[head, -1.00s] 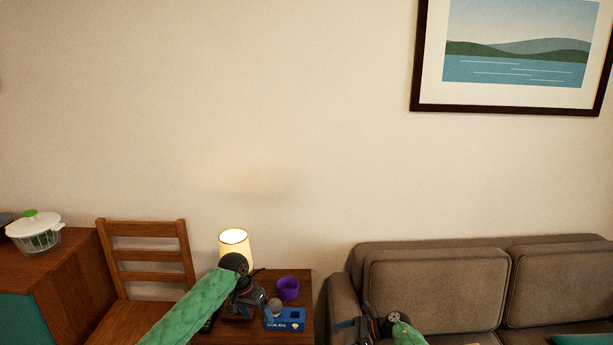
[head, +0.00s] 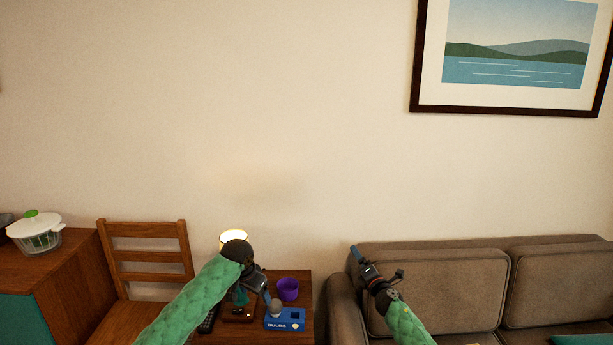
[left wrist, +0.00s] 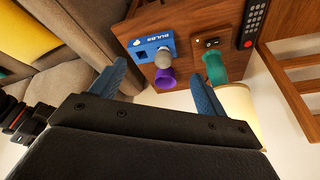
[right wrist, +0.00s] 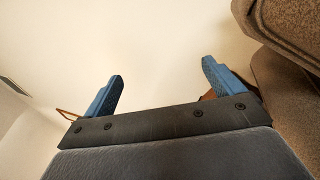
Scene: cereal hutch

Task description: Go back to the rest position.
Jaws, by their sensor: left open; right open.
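My left gripper (head: 262,292) is open and empty above the side table (head: 305,331) in the head view. Its two blue fingers stand apart in the left wrist view (left wrist: 158,72), with nothing between them touching. My right gripper (head: 374,266) is in front of the sofa's left end in the head view. Its fingers are apart and empty in the right wrist view (right wrist: 162,69), with bare wall beyond. My left arm partly hides the lit lamp (head: 233,238); its teal stem and wooden base show in the left wrist view (left wrist: 213,68).
On the side table are a blue bulb box (head: 285,320), a grey bulb (left wrist: 160,57), a purple cup (head: 288,288) and a black remote (left wrist: 254,22). A wooden chair (head: 147,229) and a cabinet with a salad spinner (head: 35,234) stand left. The sofa (head: 440,290) is right.

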